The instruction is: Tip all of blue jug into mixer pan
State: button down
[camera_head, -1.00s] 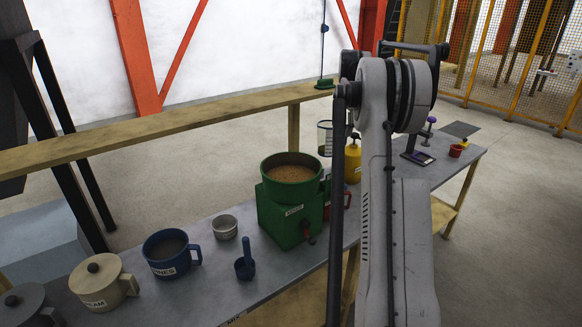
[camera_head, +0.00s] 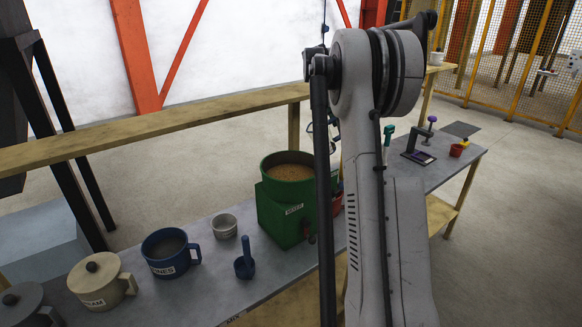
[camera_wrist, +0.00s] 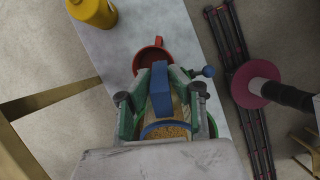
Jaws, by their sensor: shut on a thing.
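My gripper (camera_wrist: 160,98) is shut on the blue handle (camera_wrist: 160,78) of a jug in the wrist view. A blue rim (camera_wrist: 165,124) shows below the handle; the jug's body is mostly hidden, and I cannot tell its tilt or fill. In the head view, a clear vessel edge (camera_head: 311,128) shows beside my arm, above the bench and behind the mixer pan. The green mixer pan (camera_head: 266,168) stands on a green base and holds brown grainy material. A dark blue mug marked FINES (camera_head: 165,263) stands on the bench with grey contents.
A small grey cup (camera_head: 224,227), a blue scoop (camera_head: 244,266) and a cream lidded pot (camera_head: 95,284) stand left of the mixer. A red mug (camera_wrist: 152,54) and a yellow container (camera_wrist: 93,10) are near my gripper in the wrist view. A wooden rail (camera_head: 150,128) runs behind.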

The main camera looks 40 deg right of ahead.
aim_at(329, 121)
jog(key=shift+w+a+r+h, duration=0.2)
jog(key=shift+a+r+h, duration=0.2)
jog(key=shift+a+r, duration=0.2)
jog(key=shift+w+a+g+h+b, duration=0.3)
jog(key=shift+a+h, duration=0.15)
jog(key=shift+a, duration=0.1)
jog(key=shift+w+a+g+h+b, duration=0.2)
jog(key=shift+a+h+b, duration=0.1)
jog(key=shift+a+h, duration=0.2)
jog(key=shift+a+h+b, duration=0.4)
jog(key=shift+a+h, duration=0.05)
jog(key=shift+h, duration=0.2)
jog(key=shift+w+a+f+g+h+b, duration=0.15)
jog(key=shift+a+f+g+h+b, duration=0.1)
jog(key=shift+f+h+b, duration=0.25)
jog(key=shift+w+a+f+g+h+b, duration=0.15)
jog(key=shift+a+f+g+h+b, duration=0.1)
jog(key=shift+f+h+b, duration=0.25)
jog(key=shift+a+r+h+b, duration=0.15)
jog(key=shift+a+h+b, duration=0.15)
jog(key=shift+w+a+g+h, duration=0.1)
jog(key=shift+a+g+h, duration=0.15)
jog(key=shift+g+h, duration=0.05)
